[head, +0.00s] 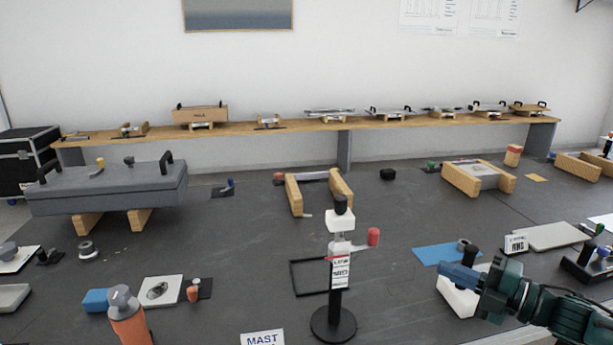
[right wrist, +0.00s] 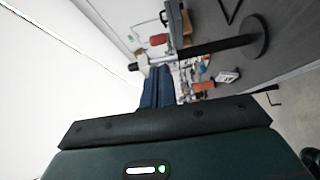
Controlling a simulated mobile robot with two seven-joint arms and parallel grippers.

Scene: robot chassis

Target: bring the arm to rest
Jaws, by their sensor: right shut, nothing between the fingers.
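My right arm, dark green, comes in from the lower right in the head view. Its gripper (head: 448,272) has blue fingers, which are shut and empty. The fingers point left, in front of a white block and above the dark table (head: 400,320). In the right wrist view the shut blue fingers (right wrist: 157,82) show beyond the dark gripper body, with the black stand past them. My left gripper is not in view.
A black stand (head: 338,270) with a white head and red knob is left of the gripper. A dark device (head: 590,262) sits at right. Dark table between the stand and the mat is bare.

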